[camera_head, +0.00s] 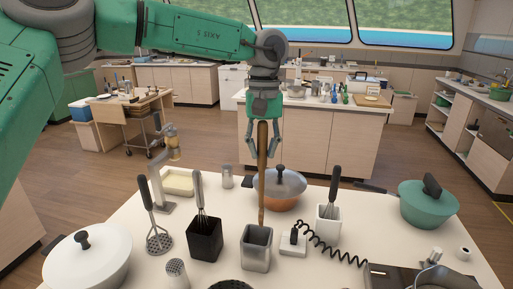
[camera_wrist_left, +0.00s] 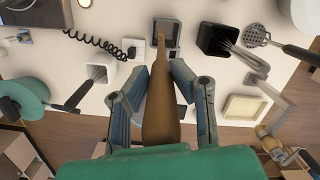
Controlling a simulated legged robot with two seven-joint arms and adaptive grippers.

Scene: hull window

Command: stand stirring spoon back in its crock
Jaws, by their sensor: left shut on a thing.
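My left gripper (camera_head: 263,150) is shut on the wooden stirring spoon (camera_head: 262,185), and the spoon hangs nearly upright with its narrow end down. The grey crock (camera_head: 256,255) stands on the white counter, just below that end. In the head view the spoon's lower tip shows at the crock's back rim; whether it is inside or just above cannot be told. In the left wrist view the spoon (camera_wrist_left: 161,115) runs from between the fingers (camera_wrist_left: 160,76) towards the crock (camera_wrist_left: 174,30), its tip overlapping the crock's left side. My right gripper is not in view.
A black holder (camera_head: 205,242) with a whisk stands left of the crock. A white box with a coiled cord (camera_head: 293,243) and a white holder (camera_head: 328,224) stand right. A copper pan (camera_head: 290,190) is behind. A white pot (camera_head: 88,262) and green pot (camera_head: 428,208) stand at the sides.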

